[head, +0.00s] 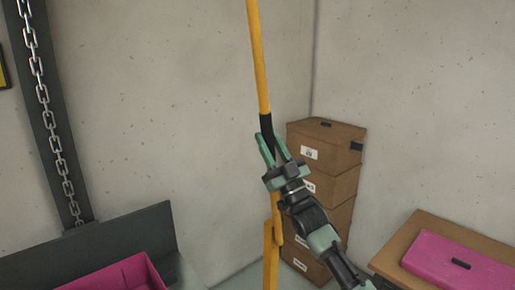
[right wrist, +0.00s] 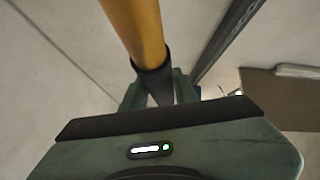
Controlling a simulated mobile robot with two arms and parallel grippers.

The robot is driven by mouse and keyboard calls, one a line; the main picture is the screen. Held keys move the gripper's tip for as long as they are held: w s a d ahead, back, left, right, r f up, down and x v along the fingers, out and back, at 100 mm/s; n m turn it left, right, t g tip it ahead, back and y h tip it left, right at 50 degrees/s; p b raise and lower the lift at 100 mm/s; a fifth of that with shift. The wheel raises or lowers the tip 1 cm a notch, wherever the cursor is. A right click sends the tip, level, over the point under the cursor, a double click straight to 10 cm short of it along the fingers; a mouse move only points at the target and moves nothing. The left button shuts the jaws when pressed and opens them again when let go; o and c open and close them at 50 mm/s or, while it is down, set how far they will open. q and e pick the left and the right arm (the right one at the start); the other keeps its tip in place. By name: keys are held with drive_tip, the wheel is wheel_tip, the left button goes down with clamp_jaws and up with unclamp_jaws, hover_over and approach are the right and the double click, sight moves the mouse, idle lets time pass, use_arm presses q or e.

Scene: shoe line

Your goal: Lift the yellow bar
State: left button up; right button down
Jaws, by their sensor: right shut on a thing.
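The yellow bar (head: 259,60) stands upright and slightly tilted in the middle of the head view. It has a black grip section (head: 266,124), and its top runs out of the frame. My right gripper (head: 268,146) is shut on the bar at the lower end of this black section. In the right wrist view the yellow bar (right wrist: 138,30) and its black section (right wrist: 154,80) run down between the green fingers (right wrist: 158,95). A yellow post (head: 271,250) stands below the gripper; my gripper hides part of the bar's lower stretch. My left gripper is not in view.
Several brown boxes (head: 325,142) are stacked in the corner behind my right arm. A pink bin (head: 125,275) and dark panel (head: 110,240) are at lower left, below a hanging chain (head: 48,110).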

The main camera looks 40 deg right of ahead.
drive_tip(key=shift+d, duration=0.3)
drive_tip(key=c, duration=1.1)
unclamp_jaws()
drive_tip(key=shift+f, duration=0.15)
drive_tip(key=b+v, duration=0.3)
drive_tip(key=v, duration=0.3)
drive_tip(key=shift+f, duration=0.25)
drive_tip(key=shift+s+f+b, duration=0.3)
drive_tip(key=shift+s+b, duration=0.05)
drive_tip(key=shift+s, duration=0.25)
